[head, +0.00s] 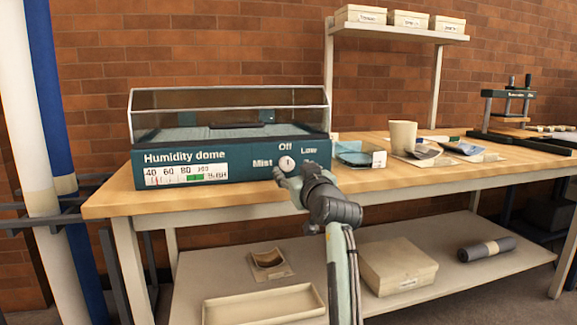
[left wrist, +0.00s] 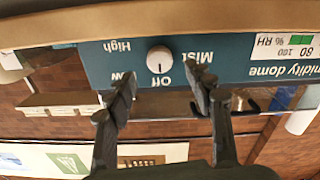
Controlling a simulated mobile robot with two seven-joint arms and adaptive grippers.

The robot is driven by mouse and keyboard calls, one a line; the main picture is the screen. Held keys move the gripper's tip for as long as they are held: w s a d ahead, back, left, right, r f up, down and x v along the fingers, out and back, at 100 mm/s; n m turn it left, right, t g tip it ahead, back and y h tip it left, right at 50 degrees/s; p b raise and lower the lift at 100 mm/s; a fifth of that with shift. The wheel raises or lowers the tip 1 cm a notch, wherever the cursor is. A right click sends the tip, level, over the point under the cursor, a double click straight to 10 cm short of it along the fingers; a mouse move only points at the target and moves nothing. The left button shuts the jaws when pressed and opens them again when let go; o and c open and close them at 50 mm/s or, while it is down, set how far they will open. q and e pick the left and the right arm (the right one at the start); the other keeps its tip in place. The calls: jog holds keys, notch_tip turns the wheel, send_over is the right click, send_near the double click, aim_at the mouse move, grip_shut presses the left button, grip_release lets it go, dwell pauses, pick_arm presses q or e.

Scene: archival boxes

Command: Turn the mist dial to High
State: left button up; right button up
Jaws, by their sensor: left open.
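The humidity dome (head: 232,140) is a clear-topped case with a teal front panel, standing on the wooden bench. Its white round mist dial (head: 286,163) sits on the panel's right part, and it also shows in the left wrist view (left wrist: 160,58), where the picture is upside down. The dial's dark mark points at Off. Low and High are printed round it; in the head view my gripper hides High. My left gripper (head: 290,174) is in front of the dial. In the left wrist view its open fingers (left wrist: 161,82) are spread to either side of the dial, apart from it.
A press (head: 507,105) stands farther right. Boxes fill a raised shelf (head: 395,33). A lower shelf holds a box (head: 397,268), a tray and a roll.

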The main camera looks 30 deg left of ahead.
aim_at(288, 164)
pick_arm(q)
jog(key=shift+x, duration=2.25)
jog(key=shift+c, duration=0.4)
jog(key=c, duration=1.1)
